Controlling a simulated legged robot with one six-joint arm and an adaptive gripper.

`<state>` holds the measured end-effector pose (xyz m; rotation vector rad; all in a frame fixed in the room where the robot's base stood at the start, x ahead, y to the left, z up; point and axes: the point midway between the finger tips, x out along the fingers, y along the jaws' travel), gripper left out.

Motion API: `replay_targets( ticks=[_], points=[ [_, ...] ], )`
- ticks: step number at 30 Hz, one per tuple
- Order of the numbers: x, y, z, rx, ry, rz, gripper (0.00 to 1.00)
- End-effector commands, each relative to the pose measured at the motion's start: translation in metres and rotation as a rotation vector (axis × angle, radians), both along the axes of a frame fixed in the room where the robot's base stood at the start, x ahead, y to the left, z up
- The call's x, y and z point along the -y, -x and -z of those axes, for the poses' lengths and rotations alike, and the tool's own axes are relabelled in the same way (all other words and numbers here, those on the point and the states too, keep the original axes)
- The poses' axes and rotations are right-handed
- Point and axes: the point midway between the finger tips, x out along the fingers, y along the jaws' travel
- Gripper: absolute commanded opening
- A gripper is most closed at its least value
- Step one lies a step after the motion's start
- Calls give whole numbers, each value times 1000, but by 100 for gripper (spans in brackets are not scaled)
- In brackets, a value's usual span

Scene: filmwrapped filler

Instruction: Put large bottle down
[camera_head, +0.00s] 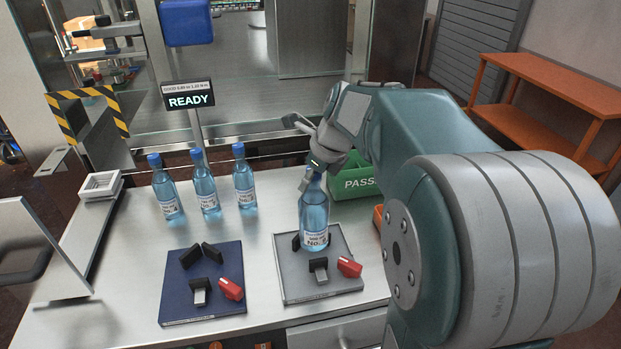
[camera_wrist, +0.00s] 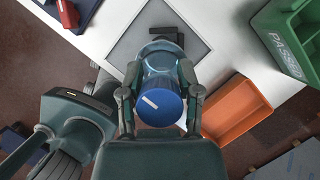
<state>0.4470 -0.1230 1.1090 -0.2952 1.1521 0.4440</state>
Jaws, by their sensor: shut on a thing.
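The large bottle (camera_head: 314,216) is clear blue with a white label and stands upright over the grey fixture plate (camera_head: 290,277) in the head view. My gripper (camera_head: 318,170) is shut on its neck from above. In the wrist view the bottle's blue cap (camera_wrist: 160,104) lies between the two fingers of my gripper (camera_wrist: 160,98), with the grey plate (camera_wrist: 130,45) beyond it. The bottle's base is near the black clamp blocks (camera_head: 318,266); I cannot tell whether it touches the plate.
Several similar bottles (camera_head: 207,187) stand at the back left. A blue fixture plate (camera_head: 174,295) with black blocks and a red handle (camera_head: 231,289) lies left of the grey one. A green PASSED bin (camera_head: 352,184) and an orange tray (camera_wrist: 235,105) are at the right.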

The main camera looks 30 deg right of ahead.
Motion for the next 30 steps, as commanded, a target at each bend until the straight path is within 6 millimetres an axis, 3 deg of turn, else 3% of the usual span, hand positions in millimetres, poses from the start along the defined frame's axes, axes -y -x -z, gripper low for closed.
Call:
replay_targets(
  ticks=[5,6,8,21,26,30],
  points=[
    [0,0,1,1,0,0,0],
    [0,0,2,0,0,0,54],
    [0,0,2,0,0,0,79],
    [0,0,-2,1,0,0,79],
    [5,7,-23,4,2,2,79],
    [10,17,-50,4,3,3,79]
  ],
)
